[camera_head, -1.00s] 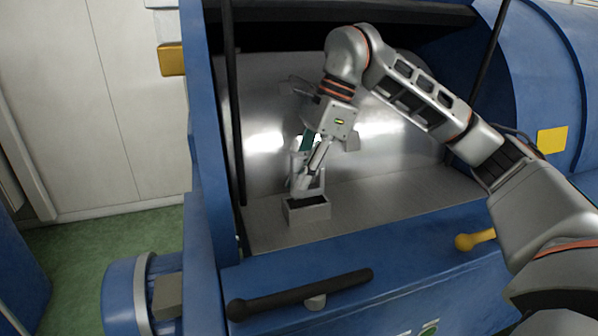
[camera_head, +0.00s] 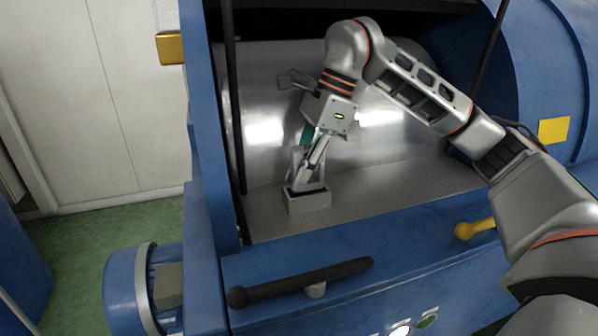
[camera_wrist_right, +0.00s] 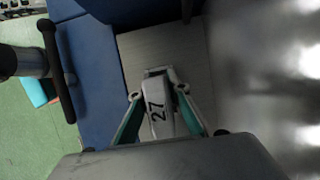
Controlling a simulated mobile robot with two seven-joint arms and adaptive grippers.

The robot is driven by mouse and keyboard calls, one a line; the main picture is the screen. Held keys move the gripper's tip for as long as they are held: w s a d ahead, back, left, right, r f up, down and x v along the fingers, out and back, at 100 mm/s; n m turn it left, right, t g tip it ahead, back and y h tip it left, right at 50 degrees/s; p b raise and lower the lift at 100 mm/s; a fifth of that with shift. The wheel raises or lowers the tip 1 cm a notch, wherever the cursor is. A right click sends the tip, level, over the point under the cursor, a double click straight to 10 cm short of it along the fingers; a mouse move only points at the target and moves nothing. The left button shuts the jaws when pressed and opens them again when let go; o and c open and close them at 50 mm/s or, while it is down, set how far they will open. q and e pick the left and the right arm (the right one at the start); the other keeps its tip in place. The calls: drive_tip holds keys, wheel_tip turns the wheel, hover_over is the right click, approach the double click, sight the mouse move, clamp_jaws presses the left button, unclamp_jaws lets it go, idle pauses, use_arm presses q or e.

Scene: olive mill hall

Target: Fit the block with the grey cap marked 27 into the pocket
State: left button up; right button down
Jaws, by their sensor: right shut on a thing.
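My right gripper (camera_head: 302,182) is shut on the block with the grey cap marked 27 (camera_wrist_right: 157,112). In the right wrist view the block lies between the two fingers, with the number facing the camera. In the head view the block is mostly hidden by the fingers. The pocket (camera_head: 309,203) is a small grey box on the metal floor of the blue machine. The fingertips are tilted and at the pocket's opening. I cannot tell how far the block's lower end is inside it. My left gripper is not in view.
The pocket stands in a recess with a shiny curved back wall (camera_head: 275,110). A blue front ledge (camera_head: 340,235) with a black bar handle (camera_head: 300,283) and a yellow knob (camera_head: 472,229) lies before it. A blue side wall (camera_head: 205,150) bounds the left. The floor right of the pocket is clear.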

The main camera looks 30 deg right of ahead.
drive_tip(key=shift+f, duration=0.5)
drive_tip(key=c, duration=1.8)
unclamp_jaws()
drive_tip(key=shift+c, duration=0.2)
drive_tip(key=shift+f, duration=0.1)
drive_tip(key=v, duration=1.2)
